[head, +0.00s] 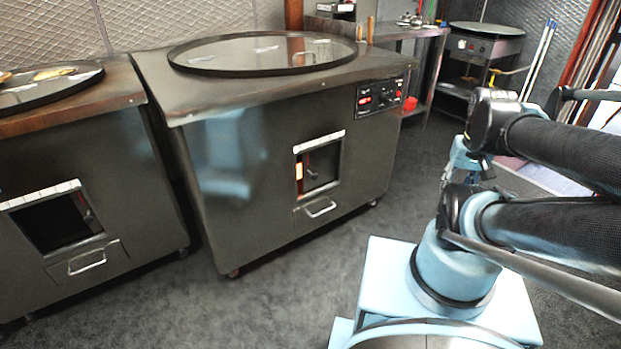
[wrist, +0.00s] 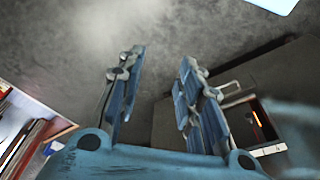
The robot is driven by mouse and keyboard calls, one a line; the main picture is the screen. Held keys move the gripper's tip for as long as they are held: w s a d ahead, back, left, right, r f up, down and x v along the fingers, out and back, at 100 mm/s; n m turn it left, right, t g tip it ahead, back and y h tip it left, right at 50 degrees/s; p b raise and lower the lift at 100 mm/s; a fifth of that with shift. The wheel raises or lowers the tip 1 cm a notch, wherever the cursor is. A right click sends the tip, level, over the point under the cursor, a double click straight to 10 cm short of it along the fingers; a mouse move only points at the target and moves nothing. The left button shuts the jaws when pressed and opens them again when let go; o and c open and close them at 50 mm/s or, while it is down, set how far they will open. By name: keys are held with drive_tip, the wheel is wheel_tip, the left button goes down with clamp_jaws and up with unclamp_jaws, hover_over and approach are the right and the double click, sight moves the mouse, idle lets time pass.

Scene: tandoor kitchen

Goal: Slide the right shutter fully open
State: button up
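The right shutter (head: 318,170) is a dark panel with a small knob in the square opening of the right-hand steel tandoor (head: 240,180). It covers most of the opening; a narrow gap at its left edge shows an orange glow. In the wrist view, which is turned roughly upside down, the shutter (wrist: 244,120) shows at the right with the glow beside it. My gripper (wrist: 160,66) has two blue fingers spread apart with nothing between them. It is clear of the shutter. In the head view my arm stands to the right of the tandoor, and I cannot make out the fingers.
A pull handle (head: 321,208) sits below the opening and a control panel (head: 380,95) is at upper right. A second tandoor (head: 90,150) stands left with its own opening, mostly uncovered. A griddle stand (head: 485,45) is at the back. Grey floor before the tandoor is clear.

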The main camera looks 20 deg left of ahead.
drive_tip(key=shift+o, duration=1.5)
drive_tip(key=shift+s+a+r, duration=0.1)
drive_tip(key=shift+s+r, duration=0.15)
drive_tip(key=shift+s, duration=0.05)
drive_tip(key=w+a+r+n, duration=0.3)
drive_tip(key=w+a, duration=0.3)
drive_tip(key=w, duration=0.4)
drive_tip(key=n+y, duration=0.4)
drive_tip(key=n, duration=0.3)
hover_over(316, 175)
drive_tip(key=s+d, duration=0.4)
drive_tip(key=d, duration=0.1)
wheel_tip(316, 175, down, 14)
drive_tip(key=shift+t+h, duration=0.3)
drive_tip(key=shift+x, duration=8.25)
